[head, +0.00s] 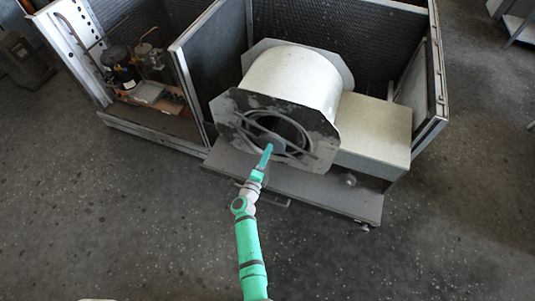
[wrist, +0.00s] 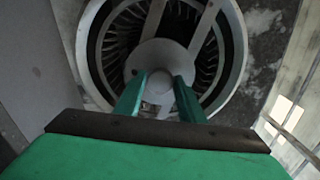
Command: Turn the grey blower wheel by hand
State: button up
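The blower housing (head: 290,78) is a pale drum with dark, worn end plates. The blower wheel (wrist: 118,38) shows in the wrist view as a ring of dark grey vanes inside a round pale rim. Two pale struts cross the opening and meet at a grey round hub (wrist: 160,58). My gripper (wrist: 160,82) is in front of the hub, with its two green fingers apart and a short pale round piece showing between them. I cannot tell whether the fingers touch it. In the head view my gripper (head: 268,148) points into the housing's opening, hiding part of the wheel.
The housing stands in an open metal cabinet with a side post (head: 437,75) at right. A beige box (head: 375,128) sits right of it, above a grey base ledge (head: 300,190). A compressor (head: 122,75) stands at left. The concrete floor (head: 120,225) in front is clear.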

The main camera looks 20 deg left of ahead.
jog(key=shift+o, duration=1.1)
jog(key=s, duration=1)
jog(key=shift+s+a, duration=0.35)
jog(key=shift+a, duration=0.05)
